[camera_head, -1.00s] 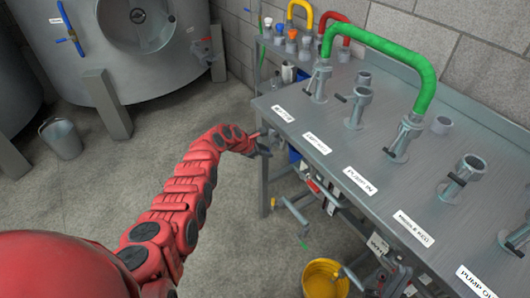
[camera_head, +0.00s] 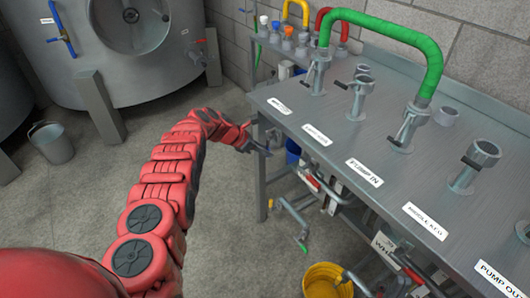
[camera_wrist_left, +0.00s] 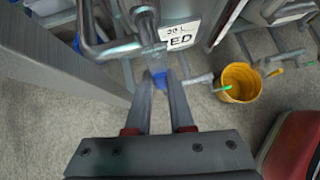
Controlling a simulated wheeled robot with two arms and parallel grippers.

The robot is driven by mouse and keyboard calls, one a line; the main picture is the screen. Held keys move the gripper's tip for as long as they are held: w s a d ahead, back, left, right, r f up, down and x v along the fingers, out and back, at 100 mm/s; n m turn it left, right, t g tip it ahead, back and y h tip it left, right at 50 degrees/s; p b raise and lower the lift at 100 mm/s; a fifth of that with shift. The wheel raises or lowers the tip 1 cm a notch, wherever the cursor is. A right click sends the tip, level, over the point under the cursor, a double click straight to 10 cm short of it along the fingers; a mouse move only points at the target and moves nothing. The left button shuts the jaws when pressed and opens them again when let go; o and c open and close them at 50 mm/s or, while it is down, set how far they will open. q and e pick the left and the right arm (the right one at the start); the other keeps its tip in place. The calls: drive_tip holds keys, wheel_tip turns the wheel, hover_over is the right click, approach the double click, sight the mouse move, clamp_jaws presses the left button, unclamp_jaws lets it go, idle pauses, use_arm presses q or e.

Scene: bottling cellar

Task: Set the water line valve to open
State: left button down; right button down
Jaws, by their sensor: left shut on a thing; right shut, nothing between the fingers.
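My left gripper (camera_head: 262,147) is at the near left corner of the steel bench, just below the level of its top. In the left wrist view its two fingers (camera_wrist_left: 160,80) point away, with a small blue part (camera_wrist_left: 160,80) between their tips. The gripper is shut on this part, which looks like a blue valve handle. Most of the valve is hidden, and I cannot tell its setting. Grey pipework (camera_wrist_left: 110,45) stands close beyond the fingers. My right gripper does not show.
The steel bench (camera_head: 300,103) carries pipe ports, labels and a green hose (camera_head: 395,42). Below it are a yellow bucket (camera_head: 322,280) and a grey pipe with a green tip (camera_head: 292,220). A tank (camera_head: 165,75) and grey bucket (camera_head: 52,143) stand left. Floor between is clear.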

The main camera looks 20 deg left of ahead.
use_arm(q)
drive_tip(key=shift+s+f, duration=0.15)
drive_tip(key=c, duration=0.8)
unclamp_jaws()
drive_tip(key=p+v, duration=0.8)
drive_tip(key=v, duration=0.9)
drive_tip(key=shift+a, duration=0.15)
